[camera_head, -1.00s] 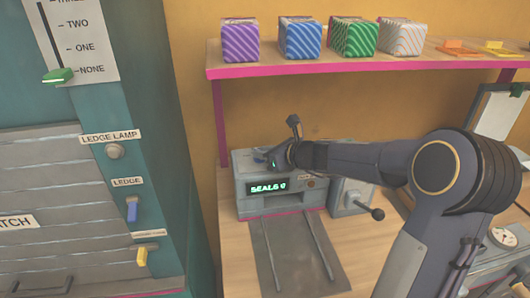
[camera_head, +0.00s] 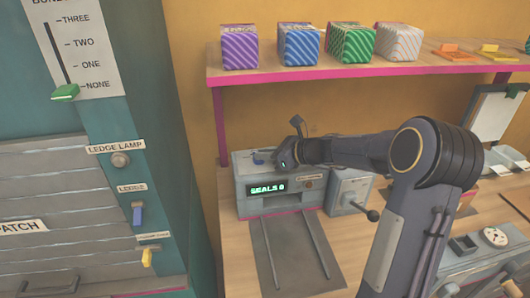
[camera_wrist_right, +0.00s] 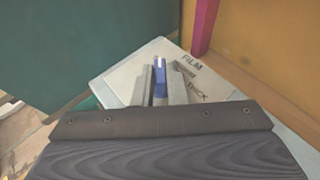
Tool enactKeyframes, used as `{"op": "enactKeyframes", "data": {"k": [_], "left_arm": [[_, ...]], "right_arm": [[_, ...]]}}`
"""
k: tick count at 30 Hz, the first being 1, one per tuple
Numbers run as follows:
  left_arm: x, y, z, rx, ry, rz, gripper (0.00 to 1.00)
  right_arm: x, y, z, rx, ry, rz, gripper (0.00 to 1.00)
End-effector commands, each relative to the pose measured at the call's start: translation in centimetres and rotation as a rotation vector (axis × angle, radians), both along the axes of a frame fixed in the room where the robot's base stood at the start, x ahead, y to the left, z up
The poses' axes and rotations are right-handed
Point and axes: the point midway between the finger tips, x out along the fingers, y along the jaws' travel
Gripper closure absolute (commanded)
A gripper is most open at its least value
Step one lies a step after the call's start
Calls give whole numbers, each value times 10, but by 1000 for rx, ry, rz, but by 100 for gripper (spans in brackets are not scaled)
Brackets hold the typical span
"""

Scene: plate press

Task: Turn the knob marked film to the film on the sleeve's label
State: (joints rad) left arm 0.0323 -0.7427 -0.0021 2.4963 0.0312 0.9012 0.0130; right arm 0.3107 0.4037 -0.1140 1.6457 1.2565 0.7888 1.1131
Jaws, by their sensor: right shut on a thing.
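The sealing machine (camera_head: 252,203) stands on the bench, with a lit display reading "SEALS 0". In the right wrist view its pale top panel (camera_wrist_right: 125,80) carries the word "FILM" and other lettering, partly hidden by my fingers. The blue film knob (camera_wrist_right: 160,76) stands between my right gripper's fingers (camera_wrist_right: 161,85), which are shut on it. The knob's pointer direction cannot be read. I cannot make out a labelled sleeve. My left gripper is out of view.
A shelf (camera_head: 350,74) above holds purple, blue, green and white striped boxes. A teal cabinet (camera_head: 110,130) with levers stands at the left. A grey box with a black-knobbed lever (camera_head: 372,215) is right of the machine. A clipboard (camera_head: 495,115) stands at the far right.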

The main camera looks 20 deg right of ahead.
Motion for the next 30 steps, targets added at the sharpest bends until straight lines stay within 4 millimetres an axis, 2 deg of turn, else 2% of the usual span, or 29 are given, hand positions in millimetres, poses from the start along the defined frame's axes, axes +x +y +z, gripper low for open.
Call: {"op": "enactKeyframes", "data": {"k": [1,5,6,16,24,30], "left_arm": [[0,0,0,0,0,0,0],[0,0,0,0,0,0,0],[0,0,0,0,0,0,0],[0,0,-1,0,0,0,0],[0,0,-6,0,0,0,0],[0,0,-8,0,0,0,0]], "right_arm": [[0,0,1,-1,-2,1,84],[0,0,0,0,-1,0,67],[0,0,0,0,-2,-1,66],[-5,-4,3,-1,-2,-2,66],[-37,-29,19,-2,-3,-4,66],[-55,-41,28,-1,-2,-1,66]]}}
